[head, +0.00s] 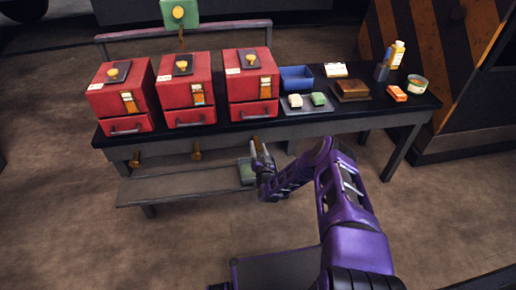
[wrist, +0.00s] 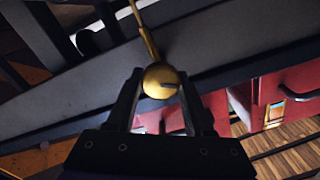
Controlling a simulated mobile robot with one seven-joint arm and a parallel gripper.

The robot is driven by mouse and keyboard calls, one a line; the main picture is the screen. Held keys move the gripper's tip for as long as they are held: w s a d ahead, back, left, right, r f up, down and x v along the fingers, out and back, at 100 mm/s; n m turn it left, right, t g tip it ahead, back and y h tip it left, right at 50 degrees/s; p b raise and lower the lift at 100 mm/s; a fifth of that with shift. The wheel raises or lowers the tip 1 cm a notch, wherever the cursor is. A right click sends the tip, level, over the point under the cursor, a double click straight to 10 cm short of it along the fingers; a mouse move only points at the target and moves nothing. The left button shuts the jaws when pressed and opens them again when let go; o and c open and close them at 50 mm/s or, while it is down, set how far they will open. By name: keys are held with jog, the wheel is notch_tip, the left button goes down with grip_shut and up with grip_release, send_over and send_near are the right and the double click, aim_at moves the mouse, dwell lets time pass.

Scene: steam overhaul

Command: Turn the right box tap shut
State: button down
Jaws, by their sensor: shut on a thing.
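The right box tap (wrist: 158,80) is a brass ball with a thin brass stem or lever, seen close up in the wrist view. In the head view its brass top (head: 256,142) shows at the front edge of the bench, below the right red box (head: 252,86). My gripper (head: 259,155) is at this tap, under the bench edge. In the wrist view the two dark fingers of my gripper (wrist: 161,82) are closed on the ball from both sides. Most of the tap is hidden by my gripper in the head view. How far it is turned I cannot tell.
Two more brass taps, a left one (head: 135,159) and a middle one (head: 196,151), stick out below the other red boxes. A low grey shelf (head: 180,186) lies underneath, with a greenish container (head: 246,172) close to my gripper. The floor in front is clear.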

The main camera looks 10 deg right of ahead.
jog(key=m, duration=0.6)
jog(key=shift+d+f, duration=0.1)
jog(key=shift+f, duration=0.05)
jog(key=shift+m, duration=0.4)
jog(key=shift+c, duration=1.6)
grip_release()
jog(key=s+p, duration=0.2)
jog(key=s, duration=1.5)
jog(key=shift+s+p, duration=0.3)
jog(key=shift+p, duration=0.05)
